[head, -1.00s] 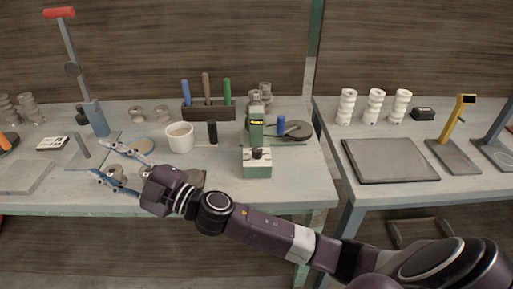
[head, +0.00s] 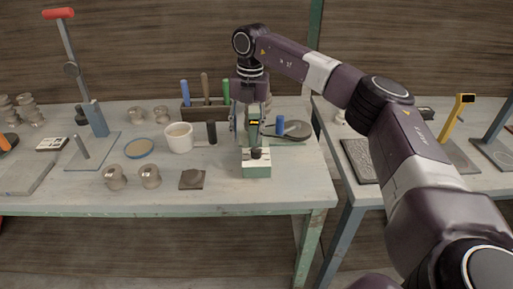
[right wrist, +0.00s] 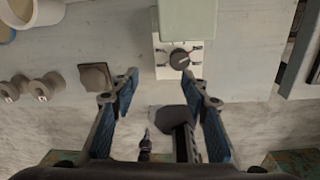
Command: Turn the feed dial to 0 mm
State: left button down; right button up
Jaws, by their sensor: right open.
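The feed dial is a round black knob (head: 256,153) on the front of a small pale green machine (head: 257,171). In the right wrist view the dial (right wrist: 180,58) sits on a white panel with small marks around it; its setting is too small to read. My right gripper (head: 249,128) reaches down over the machine from behind, partly covering its upper part. In the right wrist view the gripper (right wrist: 159,76) is open and empty, with the dial just beyond the right fingertip, apart from it as far as I can tell. My left gripper is not in view.
A dark cylinder (head: 211,132) and a white cup (head: 180,138) stand left of the machine. A brown square piece (head: 192,179) and two spools (head: 150,177) lie at the front left. The bench front right is clear.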

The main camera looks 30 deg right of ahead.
aim_at(256, 149)
jog(key=shift+s+d+r+m+h, duration=0.2)
jog(key=shift+d+r, duration=0.1)
jog(key=shift+d, duration=0.3)
jog(key=shift+s+d+r+m+h, duration=0.15)
jog(key=shift+d+r, duration=0.15)
jog(key=shift+d, duration=0.25)
jog(key=shift+s+d+f, duration=0.1)
jog(key=shift+s+d, duration=0.05)
jog(key=shift+d, duration=0.2)
notch_tip(256, 149, down, 8)
jog(key=shift+a+r+p, duration=0.15)
jog(key=shift+r+p, duration=0.1)
jog(key=shift+p, duration=0.35)
grip_shut()
